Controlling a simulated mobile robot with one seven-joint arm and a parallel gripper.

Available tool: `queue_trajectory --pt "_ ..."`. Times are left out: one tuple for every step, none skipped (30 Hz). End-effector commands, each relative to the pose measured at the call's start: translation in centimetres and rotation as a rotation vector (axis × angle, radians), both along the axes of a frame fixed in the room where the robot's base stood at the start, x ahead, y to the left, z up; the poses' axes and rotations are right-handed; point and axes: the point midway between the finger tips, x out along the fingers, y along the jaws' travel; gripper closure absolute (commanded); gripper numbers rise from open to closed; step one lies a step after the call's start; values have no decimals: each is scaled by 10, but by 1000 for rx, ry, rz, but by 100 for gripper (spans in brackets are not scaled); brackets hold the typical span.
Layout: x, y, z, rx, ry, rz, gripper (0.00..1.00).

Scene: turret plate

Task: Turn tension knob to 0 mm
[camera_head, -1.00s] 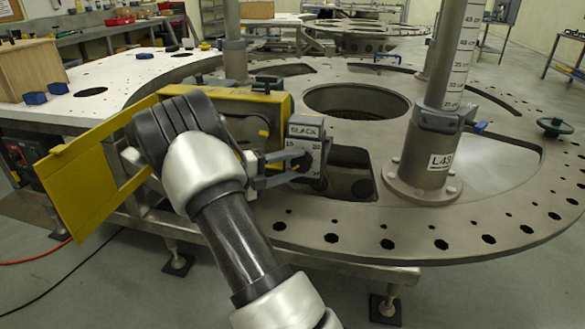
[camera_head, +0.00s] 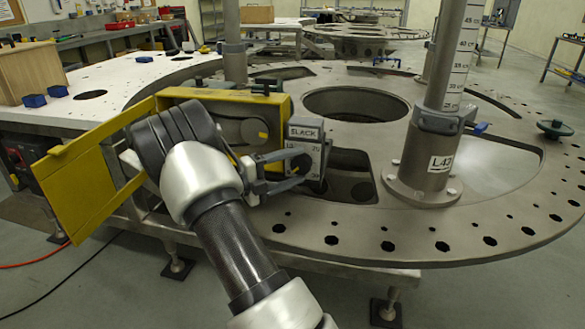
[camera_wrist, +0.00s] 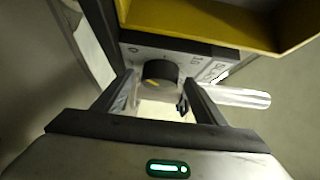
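The tension knob (camera_wrist: 160,71) is a dark round knob with a yellow mark, on a pale panel with printed numbers. In the wrist view its mark points toward the lower left, and a "0" (camera_wrist: 133,50) is printed to the knob's upper left. In the head view the grey box (camera_head: 307,135) labelled SLACK carries the knob, partly hidden by my fingers. My gripper (camera_head: 297,170) is open at the box's front. In the wrist view its fingers (camera_wrist: 159,86) stand either side of the knob, with visible gaps; contact is not apparent.
A yellow housing (camera_head: 270,108) stands behind the box, with its yellow door (camera_head: 90,185) swung open at left. The large metal turret plate (camera_head: 365,235) spreads to the right. A post (camera_head: 428,160) with a scale and label stands right of the box.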

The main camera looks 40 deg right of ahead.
Motion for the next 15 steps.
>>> queue_trajectory --pt "0 0 0 1 -1 1 35" --pt "1 1 0 1 -1 2 35" --pt "1 1 0 1 -1 2 35" --pt "1 1 0 1 -1 2 35" --pt "1 1 0 1 -1 2 35" --pt "1 2 0 1 -1 3 35" --pt "2 4 0 1 -2 3 35" --pt "2 6 0 1 -2 4 35" --pt "2 10 0 1 -2 5 35" --pt "3 14 0 2 -2 6 35" --pt "3 18 0 3 -2 6 35" --pt "4 25 0 3 -1 6 35" --pt "4 32 0 2 -1 6 35" --pt "5 38 0 2 -1 8 35" --pt "6 48 0 2 -1 7 35"
